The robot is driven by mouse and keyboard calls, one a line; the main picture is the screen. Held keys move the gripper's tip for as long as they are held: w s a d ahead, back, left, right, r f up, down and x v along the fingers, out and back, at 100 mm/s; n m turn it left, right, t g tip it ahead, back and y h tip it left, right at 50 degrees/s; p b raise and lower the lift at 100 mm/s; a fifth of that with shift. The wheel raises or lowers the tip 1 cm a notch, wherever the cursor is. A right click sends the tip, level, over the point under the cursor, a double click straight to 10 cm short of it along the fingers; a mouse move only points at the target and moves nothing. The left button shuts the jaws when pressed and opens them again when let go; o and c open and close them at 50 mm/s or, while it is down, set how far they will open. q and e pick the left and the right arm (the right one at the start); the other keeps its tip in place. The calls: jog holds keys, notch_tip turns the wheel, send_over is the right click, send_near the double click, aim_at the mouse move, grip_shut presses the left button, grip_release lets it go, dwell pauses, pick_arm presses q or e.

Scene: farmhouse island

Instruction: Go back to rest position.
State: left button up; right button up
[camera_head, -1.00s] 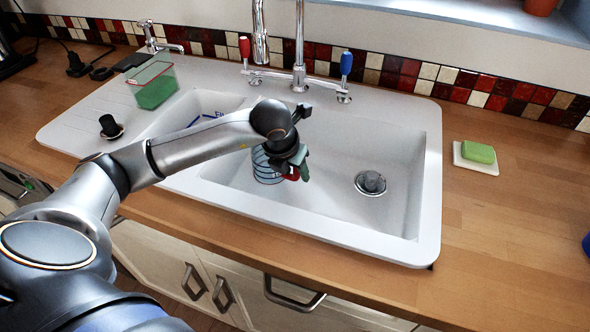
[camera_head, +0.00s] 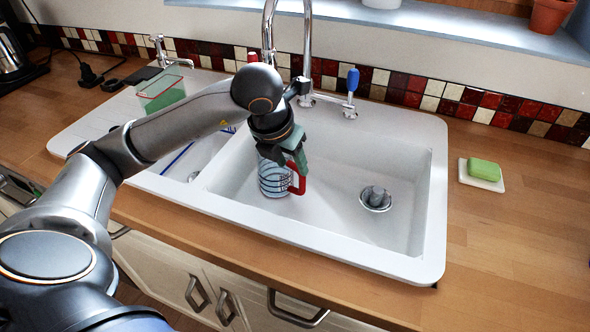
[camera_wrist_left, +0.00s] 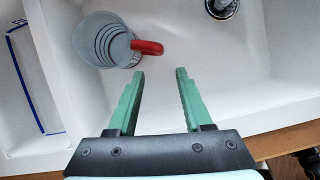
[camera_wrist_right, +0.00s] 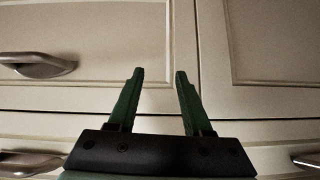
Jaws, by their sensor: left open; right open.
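My left gripper (camera_head: 294,150) hangs over the sink, its fingers pointing down, above a clear striped cup with a red handle (camera_head: 275,180). In the left wrist view the green fingers (camera_wrist_left: 158,75) are apart with nothing between them. There the cup (camera_wrist_left: 102,40) stands in the basin beyond the left finger, its red handle close to the fingertips. In the head view my gripper hides the cup's upper part. My right gripper (camera_wrist_right: 158,75) shows only in the right wrist view, open and empty before the cabinet fronts.
The white sink (camera_head: 425,235) has a drain (camera_head: 375,198) right of the cup. A faucet (camera_head: 306,60) rises behind my left arm. A green sponge (camera_head: 484,169) lies on a dish at right. Cabinet handles (camera_wrist_right: 38,65) stick out near my right gripper.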

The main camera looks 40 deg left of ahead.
pick_arm(q)
jog(key=shift+s+r, duration=0.2)
jog(key=shift+r, duration=0.15)
dwell(0.3)
